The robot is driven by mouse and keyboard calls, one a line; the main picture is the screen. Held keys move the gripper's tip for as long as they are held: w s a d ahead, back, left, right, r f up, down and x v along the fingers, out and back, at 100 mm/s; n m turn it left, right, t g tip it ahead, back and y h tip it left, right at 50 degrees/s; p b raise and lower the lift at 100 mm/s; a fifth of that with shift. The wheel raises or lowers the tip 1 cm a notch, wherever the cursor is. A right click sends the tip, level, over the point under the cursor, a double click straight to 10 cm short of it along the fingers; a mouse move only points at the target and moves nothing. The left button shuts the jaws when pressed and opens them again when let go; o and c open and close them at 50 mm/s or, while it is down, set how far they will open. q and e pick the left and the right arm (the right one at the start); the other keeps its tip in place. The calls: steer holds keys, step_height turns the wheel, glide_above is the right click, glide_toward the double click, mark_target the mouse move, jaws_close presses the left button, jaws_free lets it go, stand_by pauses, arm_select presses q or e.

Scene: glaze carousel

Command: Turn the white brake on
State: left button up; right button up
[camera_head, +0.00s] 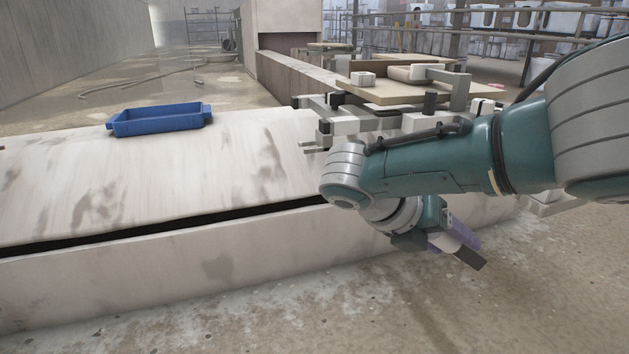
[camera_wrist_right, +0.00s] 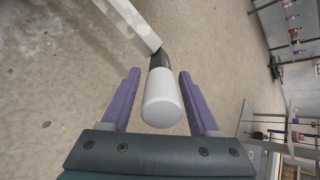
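In the right wrist view, a white rounded cylinder (camera_wrist_right: 162,100), which looks like the white brake's grip, stands between the two purple fingers of my right gripper (camera_wrist_right: 158,74). The fingers are apart, with a gap on each side of the cylinder. A short dark piece (camera_wrist_right: 159,58) joins its far end to a pale bar (camera_wrist_right: 130,24). In the head view, my right gripper (camera_head: 460,249) is low beside the pale bench front. A small whitish part shows at its fingers, and my arm hides much of the area behind. My left gripper is not in view.
A blue tray (camera_head: 159,120) sits on the pale stained bench (camera_head: 255,165). Behind my right arm, the carousel carries boards (camera_head: 410,92) with pale pieces on them. The floor in front of the bench (camera_head: 390,315) is clear.

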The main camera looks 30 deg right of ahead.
steer(key=shift+o, duration=0.6)
steer(key=shift+w+a+r, duration=0.1)
steer(key=shift+a+r, duration=0.15)
steer(key=shift+r, duration=0.05)
steer(key=p+v, duration=0.4)
steer(key=v, duration=0.5)
steer(key=shift+a, duration=0.2)
